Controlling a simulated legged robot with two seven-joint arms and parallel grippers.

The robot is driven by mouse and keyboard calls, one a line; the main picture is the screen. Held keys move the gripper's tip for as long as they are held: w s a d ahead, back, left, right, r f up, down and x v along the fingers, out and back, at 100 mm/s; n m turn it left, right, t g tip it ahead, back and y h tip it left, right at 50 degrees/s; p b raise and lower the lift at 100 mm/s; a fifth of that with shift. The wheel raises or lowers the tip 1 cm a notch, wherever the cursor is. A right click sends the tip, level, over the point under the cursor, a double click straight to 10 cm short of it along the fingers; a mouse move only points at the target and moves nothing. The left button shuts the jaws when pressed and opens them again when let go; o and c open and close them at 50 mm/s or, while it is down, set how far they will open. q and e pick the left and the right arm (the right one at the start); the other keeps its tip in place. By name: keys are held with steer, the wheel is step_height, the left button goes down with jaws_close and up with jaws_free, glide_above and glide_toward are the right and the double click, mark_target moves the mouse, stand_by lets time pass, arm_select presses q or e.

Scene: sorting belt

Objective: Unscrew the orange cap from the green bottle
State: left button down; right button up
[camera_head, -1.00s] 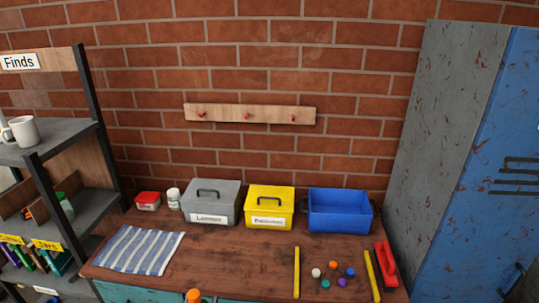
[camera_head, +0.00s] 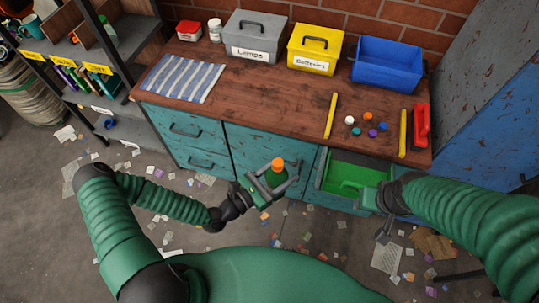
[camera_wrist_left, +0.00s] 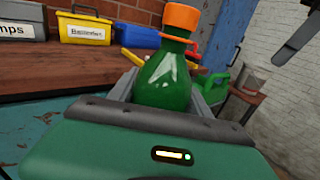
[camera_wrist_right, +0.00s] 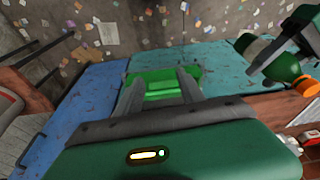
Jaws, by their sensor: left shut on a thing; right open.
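The green bottle (camera_head: 276,177) stands about upright with the orange cap (camera_head: 278,163) on its top. My left gripper (camera_head: 270,185) is shut around the bottle's body, in front of the teal drawers. In the left wrist view the bottle (camera_wrist_left: 165,82) sits between the fingers, with the cap (camera_wrist_left: 182,18) above them. My right gripper (camera_wrist_right: 161,88) is open and empty, pointing at an open green-lined drawer (camera_wrist_right: 160,75), apart from the bottle. The right wrist view shows the cap (camera_wrist_right: 306,85) at its right edge.
The workbench (camera_head: 270,105) carries a grey box (camera_head: 251,37), a yellow box (camera_head: 315,48), a blue bin (camera_head: 387,63), a striped cloth (camera_head: 184,77) and several small coloured caps between yellow bars (camera_head: 331,116). Paper scraps litter the floor. The shelf (camera_head: 90,80) stands at left.

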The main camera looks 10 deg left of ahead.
steer(key=w+a+r+m+g, duration=0.1)
steer(key=w+a, duration=0.2)
steer(key=a, duration=0.4)
steer(key=w+a+r+g, duration=0.1)
steer(key=w+a, duration=0.2)
steer(key=a, duration=0.3)
step_height(320, 180, up, 7)
steer(key=m, duration=0.4)
glide_above(276, 161)
steer(key=shift+d+g, duration=0.25)
steer(key=shift+g, duration=0.05)
steer(key=shift+a+r, duration=0.25)
steer(key=shift+m, duration=0.3)
step_height(276, 161, down, 8)
steer(key=shift+a+r, duration=0.1)
steer(key=shift+c, duration=0.5)
